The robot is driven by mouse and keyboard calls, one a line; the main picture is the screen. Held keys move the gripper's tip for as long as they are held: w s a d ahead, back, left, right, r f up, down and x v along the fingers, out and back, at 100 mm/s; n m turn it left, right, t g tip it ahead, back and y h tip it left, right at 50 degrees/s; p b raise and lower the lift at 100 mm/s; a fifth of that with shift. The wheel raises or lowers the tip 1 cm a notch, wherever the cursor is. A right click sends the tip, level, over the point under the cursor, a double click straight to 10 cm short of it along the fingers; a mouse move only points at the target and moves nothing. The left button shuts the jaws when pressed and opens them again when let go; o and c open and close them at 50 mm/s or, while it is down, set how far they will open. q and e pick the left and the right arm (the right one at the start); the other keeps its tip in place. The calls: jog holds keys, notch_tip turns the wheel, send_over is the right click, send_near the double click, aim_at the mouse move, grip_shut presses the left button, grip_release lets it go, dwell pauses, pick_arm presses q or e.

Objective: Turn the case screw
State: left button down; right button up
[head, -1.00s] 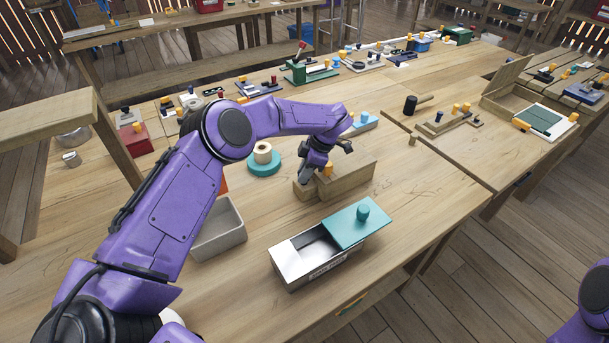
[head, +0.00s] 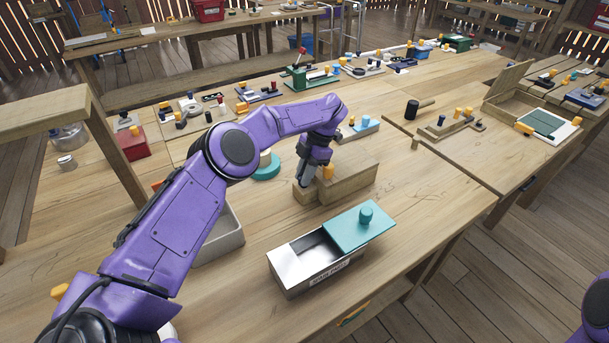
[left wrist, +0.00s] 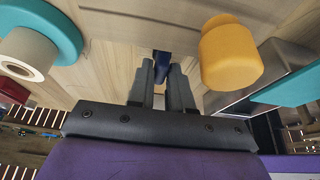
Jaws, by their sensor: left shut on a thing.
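A wooden case (head: 348,186) stands on the bench, with a yellow knob (head: 327,171) beside my left gripper (head: 304,182). The gripper points down over the case's left end. In the left wrist view the fingers (left wrist: 162,75) are shut on a dark blue screw head (left wrist: 162,62); the yellow knob (left wrist: 230,52) is to their right, apart from them. The screw is hidden by the fingers in the head view. My right gripper is not in view; only a piece of purple arm shows at the lower right.
A metal box (head: 304,272) with a teal sliding lid (head: 352,229) stands in front of the case. A grey bin (head: 222,244) is partly behind my left arm. A teal round base (head: 266,170) stands behind. Bare bench lies right of the case.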

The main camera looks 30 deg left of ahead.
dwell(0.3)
pick_arm(q)
jog(key=c, duration=1.1)
grip_release()
